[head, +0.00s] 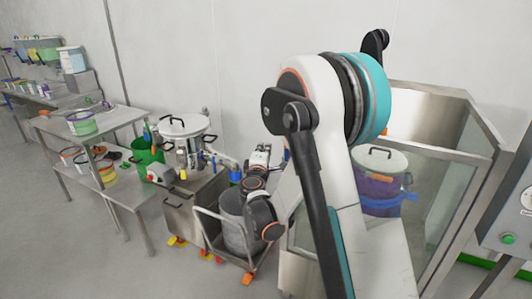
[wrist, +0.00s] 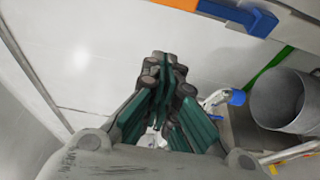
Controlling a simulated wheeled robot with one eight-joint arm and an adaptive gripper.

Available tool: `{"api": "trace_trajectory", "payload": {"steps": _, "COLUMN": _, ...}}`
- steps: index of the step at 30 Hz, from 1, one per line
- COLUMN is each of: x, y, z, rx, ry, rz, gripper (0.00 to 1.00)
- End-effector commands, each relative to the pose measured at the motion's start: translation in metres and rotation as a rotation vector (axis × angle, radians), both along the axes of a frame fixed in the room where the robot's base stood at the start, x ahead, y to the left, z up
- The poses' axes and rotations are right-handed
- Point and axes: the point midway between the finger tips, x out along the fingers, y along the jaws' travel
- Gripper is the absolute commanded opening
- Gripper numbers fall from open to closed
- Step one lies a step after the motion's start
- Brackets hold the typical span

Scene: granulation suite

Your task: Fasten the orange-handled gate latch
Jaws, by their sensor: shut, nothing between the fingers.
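My gripper (wrist: 164,68) is shut and empty in the wrist view, its green-padded fingers together in front of a pale surface. An orange bar (wrist: 178,3) is cut off by the top edge of the wrist view. A blue block (wrist: 238,14) adjoins its right end. The bar may be the latch's orange handle, but I cannot tell whether the latch is fastened. The fingers are apart from both in the picture. I cannot make out the latch there.
A grey drum (head: 236,212) stands on a low cart; its open mouth (wrist: 284,98) shows in the wrist view. A lidded steel vessel (head: 183,128) is left of it. A glass-sided enclosure (head: 447,165) holds a purple-bodied container (head: 378,187) at right. Grey floor is clear at front left.

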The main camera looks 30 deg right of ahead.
Motion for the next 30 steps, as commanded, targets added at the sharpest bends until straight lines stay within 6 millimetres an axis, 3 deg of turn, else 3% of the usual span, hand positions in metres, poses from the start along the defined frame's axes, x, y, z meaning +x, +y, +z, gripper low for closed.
{"api": "trace_trajectory", "payload": {"steps": 10, "x": 0.058, "y": -0.038, "z": -0.002, "rx": 0.0, "ry": 0.0, "rz": -0.002, "gripper": 0.0}}
{"api": "trace_trajectory", "payload": {"steps": 18, "x": 0.031, "y": -0.058, "z": -0.001, "rx": 0.0, "ry": 0.0, "rz": -0.001, "gripper": 0.0}}
{"api": "trace_trajectory", "payload": {"steps": 30, "x": 0.026, "y": -0.061, "z": 0.0, "rx": 0.0, "ry": 0.0, "rz": 0.001, "gripper": 0.0}}
